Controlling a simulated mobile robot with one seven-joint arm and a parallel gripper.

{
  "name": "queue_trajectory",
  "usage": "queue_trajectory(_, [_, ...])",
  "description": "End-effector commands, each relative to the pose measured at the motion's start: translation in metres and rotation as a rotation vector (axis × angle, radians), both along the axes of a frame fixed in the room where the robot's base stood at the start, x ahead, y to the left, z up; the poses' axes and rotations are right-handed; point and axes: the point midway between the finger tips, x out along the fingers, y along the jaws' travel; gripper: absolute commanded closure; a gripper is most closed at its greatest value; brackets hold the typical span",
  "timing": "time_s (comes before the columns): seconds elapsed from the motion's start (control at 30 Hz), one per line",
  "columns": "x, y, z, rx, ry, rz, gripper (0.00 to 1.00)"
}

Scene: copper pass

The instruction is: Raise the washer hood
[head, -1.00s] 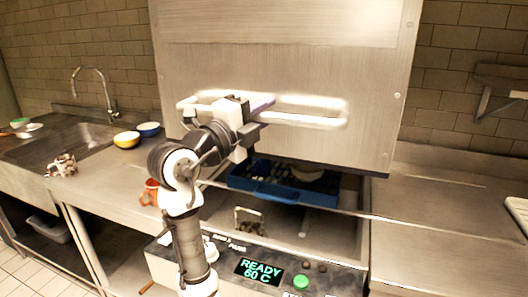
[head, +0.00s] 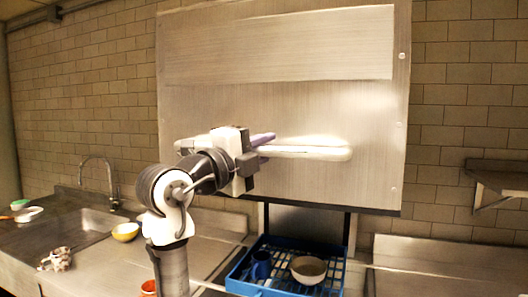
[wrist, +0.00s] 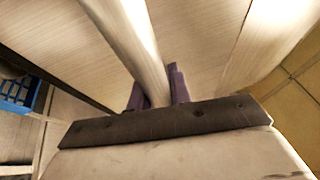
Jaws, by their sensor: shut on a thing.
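The washer hood (head: 285,95) is a large brushed-metal box, standing raised above the blue rack in the head view. Its long pale bar handle (head: 310,154) runs across the lower front. My gripper (head: 262,140) is at the left part of this handle, shut on it. In the wrist view the handle (wrist: 146,50) passes between my two purple fingers (wrist: 158,88), with the hood's metal face (wrist: 195,35) behind. The hood's lower edge is well clear of the rack, and two dark posts show beneath it.
Under the hood a blue rack (head: 238,284) holds a blue mug (head: 261,264) and a bowl (head: 308,268). A sink (head: 85,226), a yellow bowl (head: 125,232) and a patterned mug (head: 56,260) are at left. A wall shelf (head: 500,185) is at right.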

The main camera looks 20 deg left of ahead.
Motion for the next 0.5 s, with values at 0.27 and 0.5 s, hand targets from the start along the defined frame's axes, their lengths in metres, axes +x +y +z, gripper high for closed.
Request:
queue_trajectory(0.27, [-0.0001,0.0004,-0.0002,0.000,0.000,0.001,0.67])
queue_trajectory(0.5, [0.0000,0.0003,-0.0006,0.000,0.001,0.000,0.59])
